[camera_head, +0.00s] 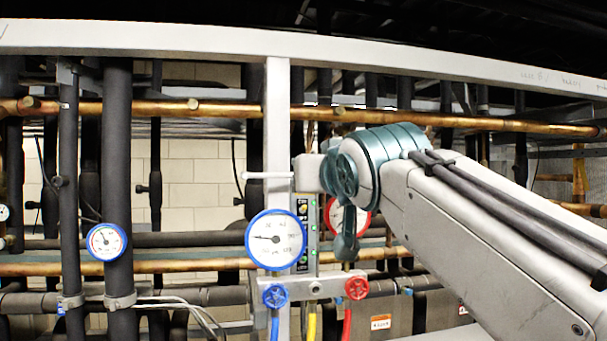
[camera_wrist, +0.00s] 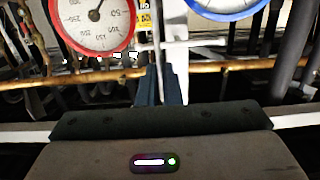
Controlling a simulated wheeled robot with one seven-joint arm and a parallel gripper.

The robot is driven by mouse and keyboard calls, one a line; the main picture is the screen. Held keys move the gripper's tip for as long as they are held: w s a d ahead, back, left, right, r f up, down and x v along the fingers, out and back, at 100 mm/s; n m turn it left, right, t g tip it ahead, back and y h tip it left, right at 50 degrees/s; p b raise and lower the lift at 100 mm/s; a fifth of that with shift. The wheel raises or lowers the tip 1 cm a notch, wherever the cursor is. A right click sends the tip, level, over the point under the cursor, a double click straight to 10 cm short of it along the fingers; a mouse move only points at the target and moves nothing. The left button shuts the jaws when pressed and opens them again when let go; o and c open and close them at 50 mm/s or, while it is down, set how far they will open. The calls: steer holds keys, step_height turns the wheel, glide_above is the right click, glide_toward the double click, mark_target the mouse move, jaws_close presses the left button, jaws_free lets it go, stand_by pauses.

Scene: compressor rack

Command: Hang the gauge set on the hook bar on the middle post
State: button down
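The gauge set shows in the head view as a blue-rimmed gauge (camera_head: 276,240), a red-rimmed gauge partly behind my arm, and a manifold (camera_head: 315,288) with blue and red knobs and hanging hoses. It is upright in front of the white middle post (camera_head: 278,120). The white hook bar (camera_head: 262,175) sticks out left at the post, above the blue gauge. My gripper (camera_wrist: 160,75) has its dark fingers close together on the set's narrow upper part, between the red gauge (camera_wrist: 92,22) and the blue gauge. Whether the set touches the bar is hidden.
Copper pipes (camera_head: 200,108) and black insulated pipes (camera_head: 117,160) run around the post. A separate small blue-rimmed gauge (camera_head: 106,242) sits on a pipe at left. A white beam (camera_head: 150,38) crosses above. A panel with green lights (camera_head: 306,205) is behind the set.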

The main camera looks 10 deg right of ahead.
steer(key=w+f+p, duration=0.2)
steer(key=w, duration=0.8)
steer(key=shift+w+f, duration=0.2)
steer(key=shift+w, duration=0.05)
stand_by(0.8)
steer(key=shift+f, duration=0.4)
stand_by(0.8)
steer(key=c, duration=1.5)
jaws_free()
steer(key=shift+c, duration=0.2)
steer(key=shift+o, duration=0.7)
steer(key=shift+f, duration=0.25)
steer(key=shift+r, duration=0.1)
